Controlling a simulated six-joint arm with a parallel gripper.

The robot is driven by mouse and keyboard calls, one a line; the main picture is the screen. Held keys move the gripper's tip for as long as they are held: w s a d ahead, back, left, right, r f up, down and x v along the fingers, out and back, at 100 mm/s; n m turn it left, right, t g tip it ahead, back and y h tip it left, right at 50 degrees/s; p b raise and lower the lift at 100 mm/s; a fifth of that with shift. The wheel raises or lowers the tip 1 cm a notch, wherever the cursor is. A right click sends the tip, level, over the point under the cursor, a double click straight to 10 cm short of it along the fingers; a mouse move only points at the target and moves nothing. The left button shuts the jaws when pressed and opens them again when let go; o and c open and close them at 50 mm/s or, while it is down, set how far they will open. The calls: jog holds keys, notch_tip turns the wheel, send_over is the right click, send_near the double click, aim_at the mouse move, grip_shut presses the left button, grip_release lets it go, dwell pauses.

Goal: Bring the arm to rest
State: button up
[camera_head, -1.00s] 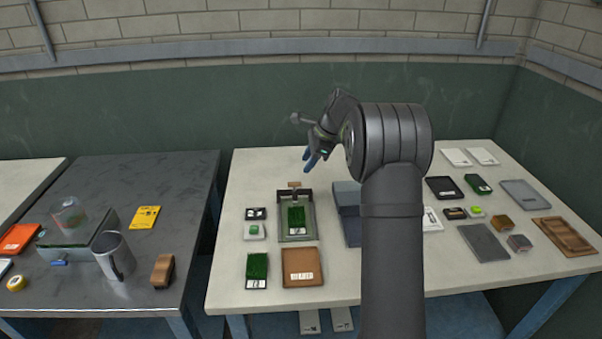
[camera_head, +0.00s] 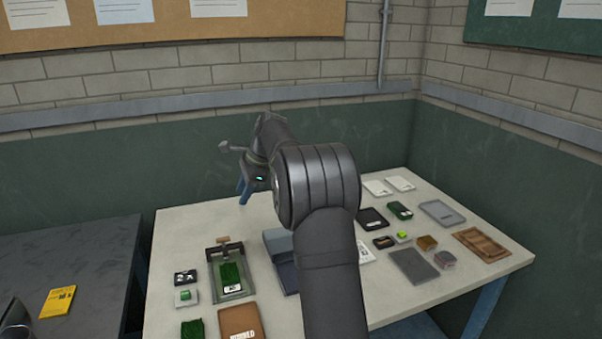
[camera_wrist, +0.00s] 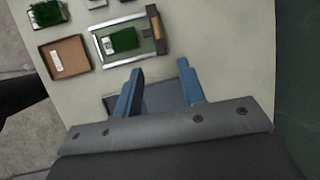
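My gripper (camera_head: 244,190) hangs over the back part of the light work table (camera_head: 185,232), with its blue fingers pointing down. In the wrist view my gripper (camera_wrist: 158,88) has its two blue fingers spread apart with nothing between them. Below the fingers lies a dark grey-blue item (camera_wrist: 160,98), partly hidden by them. My arm is bent and raised, and it hides part of the table's middle. No other object is named in the task.
A metal frame (camera_head: 213,280) holds a green turf sample (camera_head: 231,274). A brown tray (camera_head: 240,322) lies in front of it. At right are a dark slab (camera_head: 413,266), a wooden tray (camera_head: 480,244) and a grey tray (camera_head: 441,212). A dark table (camera_head: 85,255) stands left.

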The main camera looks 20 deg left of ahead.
aim_at(227, 237)
jog(key=x, duration=1.7)
jog(key=shift+s+f, duration=0.1)
jog(key=shift+d, duration=0.15)
jog(key=shift+r, duration=0.4)
jog(key=v, duration=1.7)
jog(key=x, duration=1.8)
jog(key=shift+d, duration=0.15)
jog(key=shift+s+d+r, duration=0.1)
jog(key=shift+s+d, duration=0.4)
